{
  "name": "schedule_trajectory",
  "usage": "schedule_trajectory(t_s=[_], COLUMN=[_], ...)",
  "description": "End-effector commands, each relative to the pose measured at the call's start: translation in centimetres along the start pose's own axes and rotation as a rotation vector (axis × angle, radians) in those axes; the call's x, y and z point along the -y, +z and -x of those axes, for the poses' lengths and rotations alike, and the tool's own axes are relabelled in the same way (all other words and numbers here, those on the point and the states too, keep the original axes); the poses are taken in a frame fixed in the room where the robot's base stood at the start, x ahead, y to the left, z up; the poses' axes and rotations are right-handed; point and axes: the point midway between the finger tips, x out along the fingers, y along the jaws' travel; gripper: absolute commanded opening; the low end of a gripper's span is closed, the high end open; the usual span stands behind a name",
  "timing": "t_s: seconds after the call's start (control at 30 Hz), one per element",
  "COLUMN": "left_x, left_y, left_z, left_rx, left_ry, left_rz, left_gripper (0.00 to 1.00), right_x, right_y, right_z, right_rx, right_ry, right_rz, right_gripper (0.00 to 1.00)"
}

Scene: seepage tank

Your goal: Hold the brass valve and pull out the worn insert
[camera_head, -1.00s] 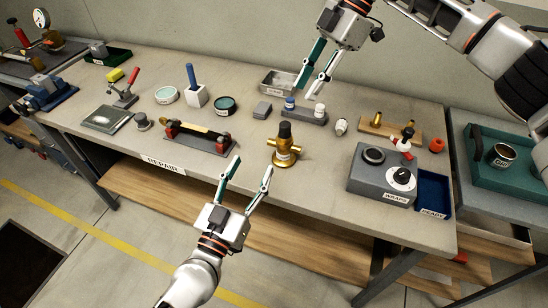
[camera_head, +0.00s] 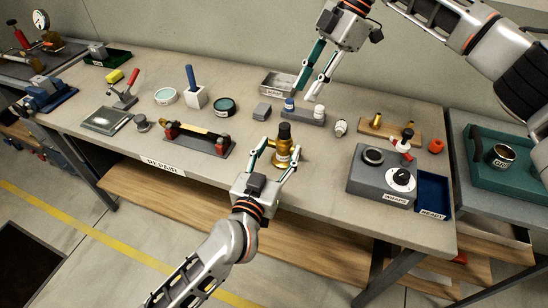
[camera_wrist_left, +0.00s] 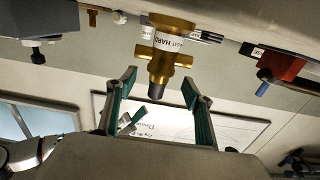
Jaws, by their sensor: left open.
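The brass valve (camera_head: 283,147) stands upright near the table's front edge, with a dark cylindrical top (camera_head: 284,131). I cannot tell whether that top is the worn insert. My left gripper (camera_head: 279,151) is open, with one finger on each side of the valve; contact does not show. In the left wrist view the valve (camera_wrist_left: 160,68) appears upside down, beyond and between the open fingers (camera_wrist_left: 159,83), with a white label and side stubs. My right gripper (camera_head: 304,95) is open and empty, above the table behind the valve, near the small white-and-blue bottles (camera_head: 290,103).
A red-and-black cradle (camera_head: 170,143) stands left of the valve. A grey box with a dial (camera_head: 371,183) and a blue bin (camera_head: 435,188) stand to the right. A small grey block (camera_head: 262,111) lies behind the valve. Bare tabletop (camera_head: 325,165) separates valve and grey box.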

Motion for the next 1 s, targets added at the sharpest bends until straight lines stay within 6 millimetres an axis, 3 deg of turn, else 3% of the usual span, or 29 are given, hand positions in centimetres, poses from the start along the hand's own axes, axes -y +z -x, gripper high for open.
schedule_trajectory(t_s=[0.3, 0.7, 0.9, 1.0], left_x=[0.0, 0.0, 0.0, 0.0], left_y=[-0.1, -0.1, 0.0, 0.0], left_z=[-4.0, -4.7, -4.6, -4.6], left_rx=[-0.001, -0.002, -0.001, -0.001], left_ry=[0.000, 0.000, 0.000, 0.000], left_rz=[0.000, 0.000, 0.000, 0.000], left_gripper=[0.52, 0.52, 0.00, 0.00], right_x=[0.0, 0.0, 0.0, 0.0], right_y=[0.0, 0.0, 0.0, 0.0], right_z=[0.0, 0.0, 0.0, 0.0], right_rx=[0.000, 0.000, 0.000, 0.000], right_ry=[0.000, 0.000, 0.000, 0.000], right_rz=[0.000, 0.000, 0.000, 0.000], right_gripper=[0.28, 0.28, 0.28, 0.28])
